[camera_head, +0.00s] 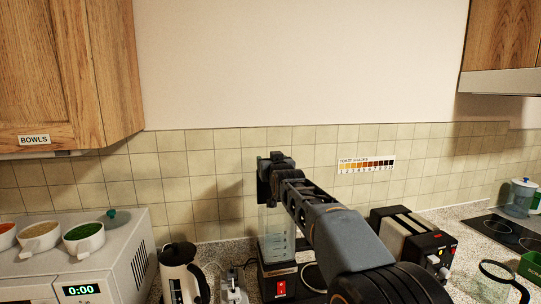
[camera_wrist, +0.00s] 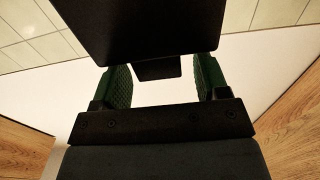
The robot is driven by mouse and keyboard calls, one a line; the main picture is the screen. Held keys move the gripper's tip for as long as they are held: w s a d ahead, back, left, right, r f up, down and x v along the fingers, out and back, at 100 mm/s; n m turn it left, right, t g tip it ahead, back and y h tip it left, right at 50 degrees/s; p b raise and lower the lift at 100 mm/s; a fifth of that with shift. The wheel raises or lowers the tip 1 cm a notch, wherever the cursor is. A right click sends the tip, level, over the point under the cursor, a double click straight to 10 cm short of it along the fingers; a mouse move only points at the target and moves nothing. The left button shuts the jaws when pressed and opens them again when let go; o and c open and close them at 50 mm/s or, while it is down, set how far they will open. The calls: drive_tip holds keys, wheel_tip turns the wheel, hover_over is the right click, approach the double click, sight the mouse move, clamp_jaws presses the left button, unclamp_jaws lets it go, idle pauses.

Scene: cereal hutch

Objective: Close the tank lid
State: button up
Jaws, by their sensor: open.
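The clear tank (camera_head: 277,232) with measuring marks stands on a dark machine base with a red switch (camera_head: 281,289). A dark grey panel (camera_head: 288,163), which looks like the tank lid standing raised, shows at the top of the tank, partly hidden by my gripper (camera_head: 265,177). In the wrist view, my gripper (camera_wrist: 162,84) is open, with green-padded fingers apart. A broad black shape (camera_wrist: 150,30), likely the lid, has a small tab (camera_wrist: 157,69) that appears in the gap between the fingers. I cannot tell whether they touch.
A white-and-black jug (camera_head: 180,275) and a small grey device (camera_head: 233,288) stand to the left. A toaster (camera_head: 413,237) stands right, beyond my arm. A microwave (camera_head: 85,262) with bowls is at far left. The tiled wall (camera_head: 215,190) is close behind the tank.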

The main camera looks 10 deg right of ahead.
drive_tip(key=shift+w+p, duration=0.35)
drive_tip(key=shift+w, duration=0.8)
drive_tip(key=shift+c, duration=0.4)
clamp_jaws()
drive_tip(key=shift+f+b, duration=0.1)
drive_tip(key=shift+b, duration=0.2)
